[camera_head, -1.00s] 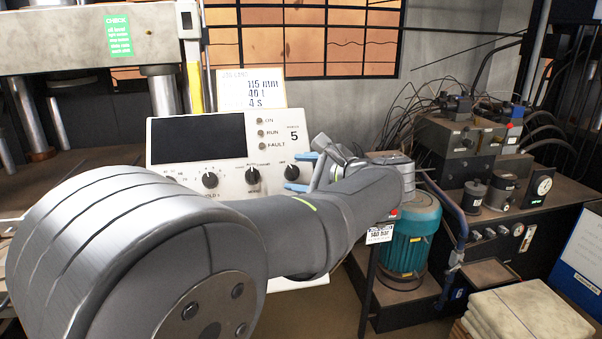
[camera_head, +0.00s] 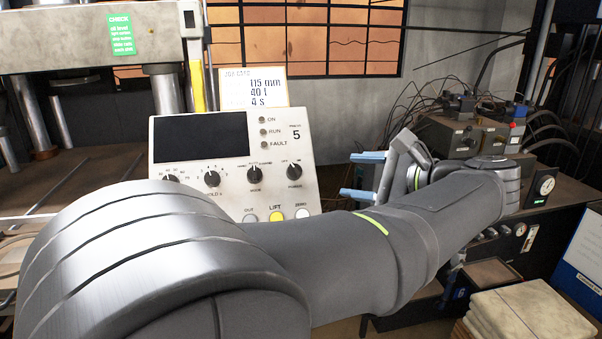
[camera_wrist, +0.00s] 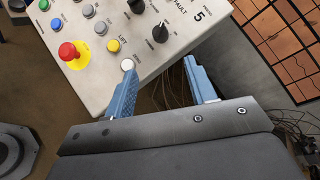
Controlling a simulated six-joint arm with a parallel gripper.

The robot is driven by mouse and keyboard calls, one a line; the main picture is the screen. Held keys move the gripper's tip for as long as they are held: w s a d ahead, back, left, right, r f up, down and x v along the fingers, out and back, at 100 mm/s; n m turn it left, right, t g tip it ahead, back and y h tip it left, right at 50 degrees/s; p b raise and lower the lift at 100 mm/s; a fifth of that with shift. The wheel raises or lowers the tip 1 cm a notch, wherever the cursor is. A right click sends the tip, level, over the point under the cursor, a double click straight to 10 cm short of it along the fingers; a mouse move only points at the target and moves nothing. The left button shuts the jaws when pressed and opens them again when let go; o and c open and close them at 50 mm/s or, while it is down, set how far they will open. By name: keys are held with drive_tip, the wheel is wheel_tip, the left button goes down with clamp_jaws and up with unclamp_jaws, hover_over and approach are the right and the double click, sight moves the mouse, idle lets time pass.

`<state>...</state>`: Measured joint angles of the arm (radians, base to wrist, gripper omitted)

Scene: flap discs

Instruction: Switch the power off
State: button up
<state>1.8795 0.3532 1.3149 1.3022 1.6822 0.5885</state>
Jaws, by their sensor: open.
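The power knob (camera_head: 294,172) is a black rotary knob at the right end of the knob row on the cream control panel (camera_head: 190,205). Its pointer is too small to read surely. It also shows in the wrist view (camera_wrist: 160,33), beyond the fingertips. My gripper (camera_head: 361,175) is open and empty, to the right of the panel and apart from the knob. In the wrist view, its two blue fingers (camera_wrist: 160,70) stand apart; the left one overlaps the panel's edge near the white zero button (camera_wrist: 127,65), and the right one is beyond the panel.
A yellow lift button (camera_wrist: 113,46) and a red mushroom button (camera_wrist: 68,51) sit on the panel. A mode knob (camera_head: 254,173) is left of the power knob. Hydraulic blocks with hoses (camera_head: 455,137) stand behind my wrist. Stacked pale cloths (camera_head: 530,312) lie at lower right.

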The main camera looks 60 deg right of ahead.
sight(299, 171)
drive_tip(key=shift+v, duration=1.7)
drive_tip(key=x, duration=1.7)
drive_tip(key=shift+w, duration=0.25)
drive_tip(key=shift+s, duration=0.1)
